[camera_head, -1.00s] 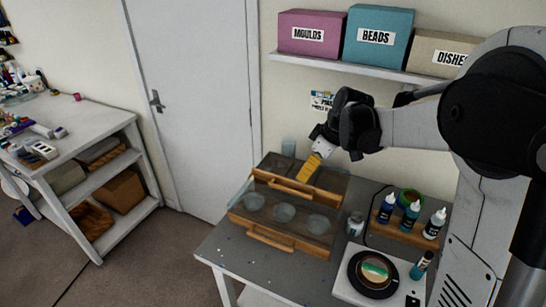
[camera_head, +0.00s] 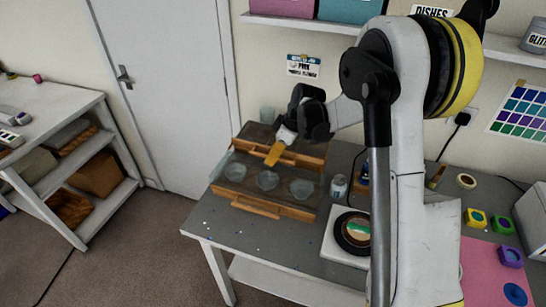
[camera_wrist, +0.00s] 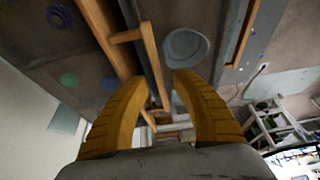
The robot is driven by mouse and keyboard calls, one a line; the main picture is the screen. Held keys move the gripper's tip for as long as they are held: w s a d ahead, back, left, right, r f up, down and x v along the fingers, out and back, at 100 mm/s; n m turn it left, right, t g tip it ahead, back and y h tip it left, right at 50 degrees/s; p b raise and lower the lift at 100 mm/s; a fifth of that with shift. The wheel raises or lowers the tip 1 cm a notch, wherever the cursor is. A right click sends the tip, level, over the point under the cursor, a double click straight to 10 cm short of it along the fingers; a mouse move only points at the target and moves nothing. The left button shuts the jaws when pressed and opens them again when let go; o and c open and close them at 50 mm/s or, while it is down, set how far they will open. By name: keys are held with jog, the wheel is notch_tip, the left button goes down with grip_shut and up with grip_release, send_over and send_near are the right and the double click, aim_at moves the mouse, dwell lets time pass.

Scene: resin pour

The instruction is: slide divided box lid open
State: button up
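The divided box (camera_head: 290,211) is a wooden tray on the grey table, with a wooden handle on its front edge. A raised wooden bar (camera_head: 308,159) with its own handle crosses it; it seems to be the lid's edge. Clear round cups (camera_head: 267,181) show in front of the bar. My gripper (camera_head: 273,160) has yellow fingers and points down at the bar's middle. In the wrist view my gripper (camera_wrist: 157,78) is open, with the bar's handle (camera_wrist: 151,62) between the spread fingers. Contact cannot be told.
A small jar (camera_head: 338,187) and a white board (camera_head: 340,240) with a black round dish stand right of the box. A pink mat (camera_head: 485,270) lies far right. The table's front left is mostly clear.

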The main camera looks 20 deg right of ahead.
jog(key=shift+c, duration=0.4)
grip_shut()
jog(key=shift+s, duration=0.1)
jog(key=s+a, duration=0.2)
jog(key=s, duration=0.1)
jog(key=s+a+b, duration=0.1)
jog(key=s+a, duration=0.4)
jog(key=s, duration=0.2)
jog(key=shift+s+a, duration=0.1)
jog(key=shift+a, duration=0.15)
jog(key=shift+o, duration=0.4)
grip_release()
